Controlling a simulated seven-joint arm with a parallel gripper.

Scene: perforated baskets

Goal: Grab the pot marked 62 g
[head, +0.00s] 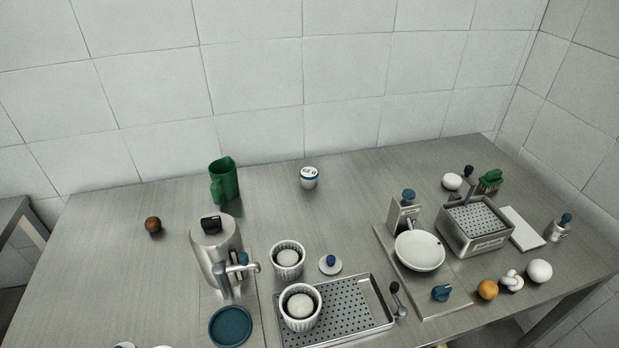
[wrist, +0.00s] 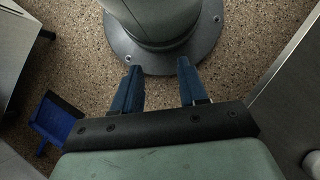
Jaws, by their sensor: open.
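The pot marked 62 g (head: 309,178) is a small white pot with a blue band under its white lid. It stands upright near the back middle of the steel table in the head view, with free space around it. The lid lettering faces up and is small but reads like 62 g. My gripper (wrist: 160,90) shows only in the wrist view. Its two blue fingers are apart with nothing between them, above the speckled floor and my own round base. The pot is not in the wrist view.
A green jug (head: 224,182) stands left of the pot, and a brown ball (head: 153,225) lies further left. A scale with a white bowl (head: 419,252) stands front right.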

